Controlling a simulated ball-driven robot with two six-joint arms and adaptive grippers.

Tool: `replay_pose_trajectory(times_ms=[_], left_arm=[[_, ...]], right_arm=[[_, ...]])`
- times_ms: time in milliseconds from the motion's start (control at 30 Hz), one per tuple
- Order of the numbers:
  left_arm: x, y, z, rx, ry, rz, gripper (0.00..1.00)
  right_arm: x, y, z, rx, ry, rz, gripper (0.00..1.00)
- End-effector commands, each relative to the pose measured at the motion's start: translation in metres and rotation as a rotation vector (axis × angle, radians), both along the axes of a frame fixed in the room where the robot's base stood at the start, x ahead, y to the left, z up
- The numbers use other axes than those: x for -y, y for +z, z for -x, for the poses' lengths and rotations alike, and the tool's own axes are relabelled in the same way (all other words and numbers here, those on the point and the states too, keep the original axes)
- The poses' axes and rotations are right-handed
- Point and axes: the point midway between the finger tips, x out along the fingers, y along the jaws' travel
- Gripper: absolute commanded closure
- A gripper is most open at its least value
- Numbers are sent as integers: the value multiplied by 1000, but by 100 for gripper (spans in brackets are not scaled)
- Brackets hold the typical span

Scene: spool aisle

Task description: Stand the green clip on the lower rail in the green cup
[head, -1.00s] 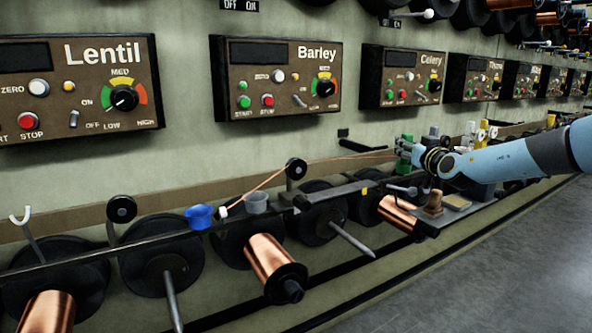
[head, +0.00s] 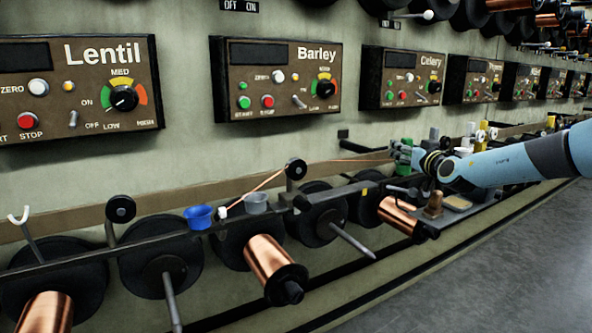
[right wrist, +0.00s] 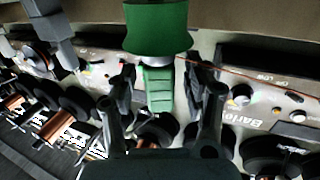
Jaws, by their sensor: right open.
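The green clip (right wrist: 158,88) shows in the right wrist view as a ribbed green block between the two fingers of my right gripper (right wrist: 162,95). The fingers are open, with one on each side of it. A wider green rounded piece (right wrist: 157,28), which looks like the green cup, is just above it in that picture. I cannot tell whether the two touch. In the head view my right gripper (head: 401,154) is at the rail, with a bit of green (head: 407,141) beside it, largely hidden by the fingers. My left gripper is not in view.
A copper wire (head: 350,161) runs along the rail towards my right gripper. Copper spools (head: 268,262) stick out below. The floor (head: 480,285) at the right is clear.

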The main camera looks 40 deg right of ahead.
Motion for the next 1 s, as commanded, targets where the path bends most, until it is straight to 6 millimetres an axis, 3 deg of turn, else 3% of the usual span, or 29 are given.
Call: replay_pose_trajectory(times_ms=[167,400,933,1000], left_arm=[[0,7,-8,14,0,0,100],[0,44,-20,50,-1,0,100],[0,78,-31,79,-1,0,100],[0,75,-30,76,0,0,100]], right_arm=[[0,8,0,1,1,1,50],[0,55,0,7,1,0,50],[-118,53,-28,6,1,-8,50],[-132,51,-32,0,32,-2,50]])
